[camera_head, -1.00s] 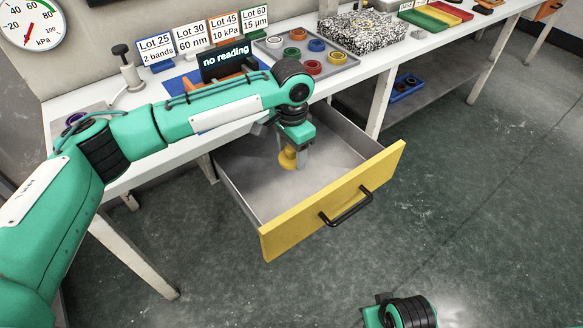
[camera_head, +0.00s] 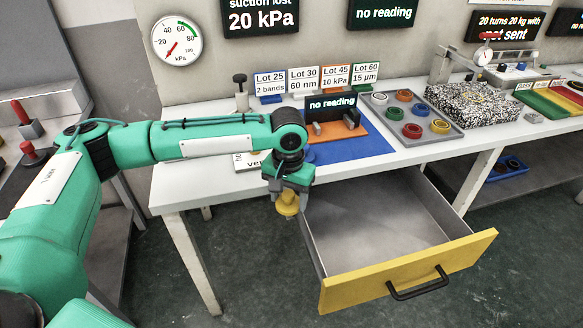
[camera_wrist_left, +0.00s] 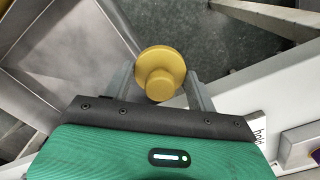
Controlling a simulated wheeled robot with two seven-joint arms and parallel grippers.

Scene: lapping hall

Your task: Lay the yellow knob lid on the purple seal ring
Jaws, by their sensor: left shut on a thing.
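The yellow knob lid (camera_head: 287,206) hangs below my left gripper (camera_head: 288,194), which is shut on it. The lid is in the air left of the open drawer, in front of the bench's front edge. In the left wrist view the round lid (camera_wrist_left: 160,72) sits between the two fingers, its knob toward the camera. A purple piece (camera_wrist_left: 292,157) at the lower right edge of the wrist view may be the purple seal ring, only partly seen. I cannot make the ring out in the head view, where my left arm crosses the bench. My right gripper is not in view.
The yellow-fronted drawer (camera_head: 410,272) stands open and looks empty. On the bench are a blue mat (camera_head: 352,150), a grey tray (camera_head: 446,134) with several coloured rings, lot signs and a speckled block (camera_head: 470,104). Grey floor is free in front.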

